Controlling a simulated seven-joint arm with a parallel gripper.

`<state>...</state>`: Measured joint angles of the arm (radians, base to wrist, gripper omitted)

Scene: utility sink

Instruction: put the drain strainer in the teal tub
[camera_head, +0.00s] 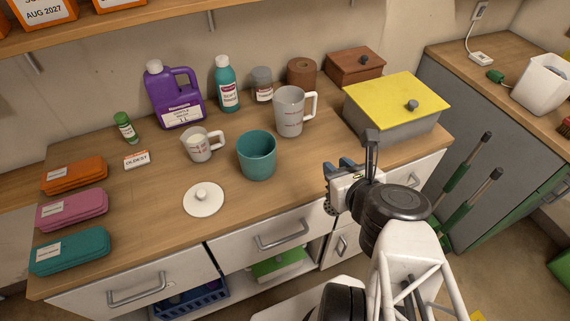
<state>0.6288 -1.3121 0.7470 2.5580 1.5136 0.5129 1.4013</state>
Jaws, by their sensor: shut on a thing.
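The teal tub (257,163) stands upright and open on the wooden counter, near the middle. My gripper (333,187) is to the right of the tub and apart from it, near the counter's front edge. It is shut on a small, dark speckled thing (329,207), which looks like the drain strainer. Most of that thing is hidden by the gripper, so its shape is unclear. The inside bottom of the tub cannot be seen.
A white knobbed lid (203,201) lies front-left of the tub. A measuring cup (200,146) and a grey jug (289,112) stand close behind it. A grey box with a yellow lid (396,101) is at the right. Cases (70,250) line the left edge.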

